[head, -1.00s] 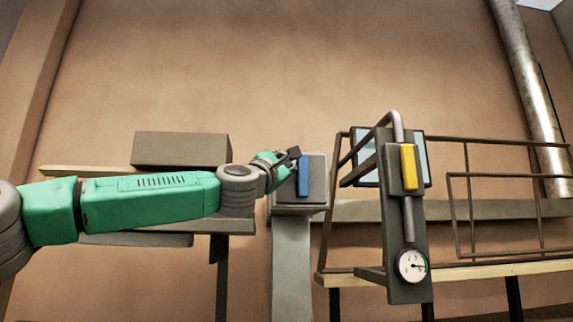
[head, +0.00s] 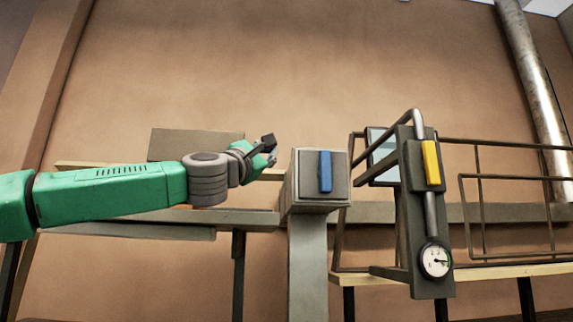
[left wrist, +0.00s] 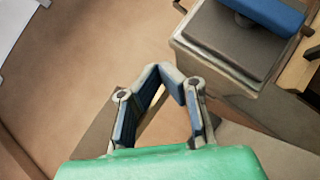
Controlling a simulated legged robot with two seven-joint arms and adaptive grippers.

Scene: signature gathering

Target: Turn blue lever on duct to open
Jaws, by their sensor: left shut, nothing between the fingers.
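The blue lever (head: 325,171) stands upright on the front of the grey duct box (head: 302,196) in the middle of the head view. It also shows at the top right of the left wrist view (left wrist: 268,13), partly cut off by the frame edge. My left gripper (head: 270,146) is to the left of the duct box, apart from the lever. In the left wrist view its fingers (left wrist: 167,75) meet at the tips with nothing between them. My right gripper is not in view.
To the right stands a grey panel with a yellow lever (head: 431,163), a pipe and a round gauge (head: 435,260). Metal railings (head: 510,200) lie behind it. A grey box (head: 195,144) sits on the shelf behind my left arm. Open space lies before the wall above.

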